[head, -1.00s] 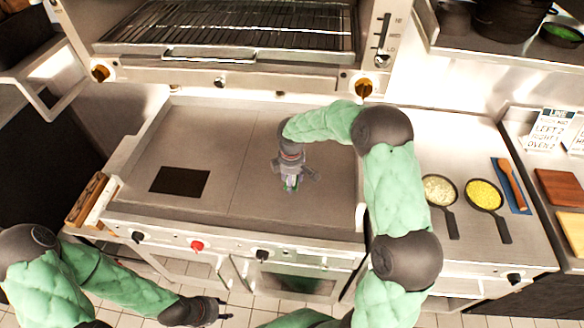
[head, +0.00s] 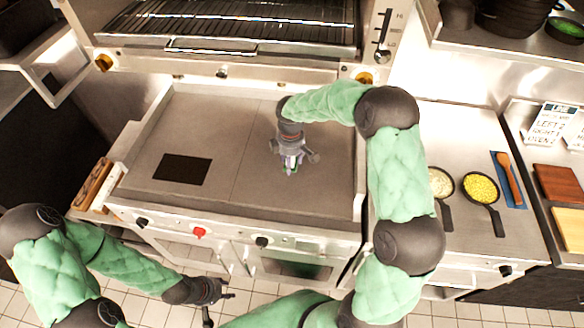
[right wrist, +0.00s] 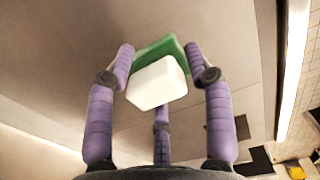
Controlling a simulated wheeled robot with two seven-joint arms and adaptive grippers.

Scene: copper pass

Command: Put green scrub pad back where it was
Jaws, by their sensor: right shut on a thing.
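A green scrub pad (right wrist: 158,47) with a thick white layer shows in the right wrist view, between the purple fingers of my right gripper (right wrist: 163,68). The gripper is shut on it. In the head view my right gripper (head: 291,168) is over the middle-right of the flat steel griddle (head: 225,130), pointing down; only a bit of green shows among its fingers. I cannot tell whether the pad touches the griddle. My left gripper (head: 222,300) is low in front of the griddle, empty, with its fingers spread.
A dark square patch (head: 181,169) lies on the griddle's left part. Wooden pieces (head: 92,185) sit at its left edge. An oven rack (head: 230,25) is above. On the right counter are a pan of yellow food (head: 481,187), a pale-filled pan (head: 440,183) and a wooden spoon (head: 509,178).

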